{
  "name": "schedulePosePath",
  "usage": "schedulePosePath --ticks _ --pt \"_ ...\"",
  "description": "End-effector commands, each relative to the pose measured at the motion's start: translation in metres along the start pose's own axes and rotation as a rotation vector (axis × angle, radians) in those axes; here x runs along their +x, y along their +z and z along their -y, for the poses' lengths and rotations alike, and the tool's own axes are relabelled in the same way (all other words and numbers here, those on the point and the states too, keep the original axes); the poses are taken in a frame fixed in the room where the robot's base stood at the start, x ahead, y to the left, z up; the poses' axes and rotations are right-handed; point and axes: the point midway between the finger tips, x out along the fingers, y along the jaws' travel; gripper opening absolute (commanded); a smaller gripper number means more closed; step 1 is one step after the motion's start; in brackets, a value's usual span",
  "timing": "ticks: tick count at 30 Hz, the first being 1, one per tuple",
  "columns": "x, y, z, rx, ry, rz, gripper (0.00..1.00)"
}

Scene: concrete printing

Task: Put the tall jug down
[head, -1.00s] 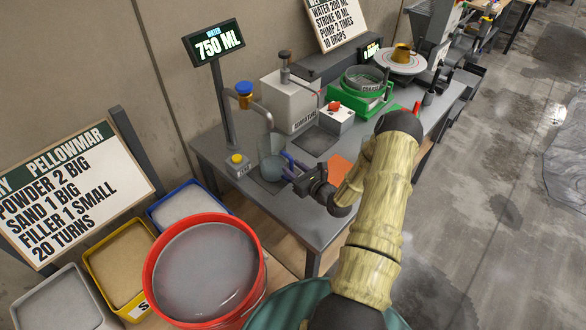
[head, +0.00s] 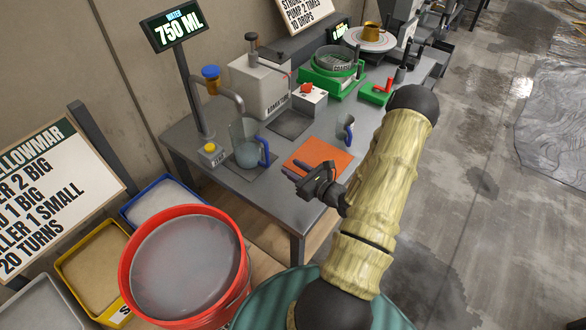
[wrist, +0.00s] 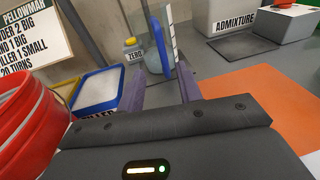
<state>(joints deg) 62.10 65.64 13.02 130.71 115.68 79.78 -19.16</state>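The tall jug (head: 238,132) is clear with a blue handle and stands upright on the bench's scale area below the tap. Bluish-grey liquid shows in its lower part. Its blue handle faces my gripper; the jug also shows in the wrist view (wrist: 154,58), beyond my fingers. My gripper (head: 291,173) is open and empty, apart from the jug and to its lower right, near the bench's front edge. In the wrist view its two purple fingers (wrist: 159,85) are spread with nothing held between them.
An orange mat (head: 318,157) and a smaller blue-handled jug (head: 345,128) lie to the right. The tap (head: 211,82) stands behind the tall jug. A red bucket (head: 187,265) of grey liquid is at front left. The display (head: 178,26) reads 750 ML.

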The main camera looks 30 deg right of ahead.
Motion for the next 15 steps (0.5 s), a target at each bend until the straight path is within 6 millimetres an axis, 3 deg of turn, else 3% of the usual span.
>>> schedulePosePath --ticks 10,13,15 --pt "0.002 0.002 -0.004 -0.007 0.020 -0.002 0.35" --pt "0.008 0.012 -0.024 -0.042 0.112 -0.011 0.35" --pt "0.014 0.024 -0.051 -0.089 0.233 -0.026 0.35"
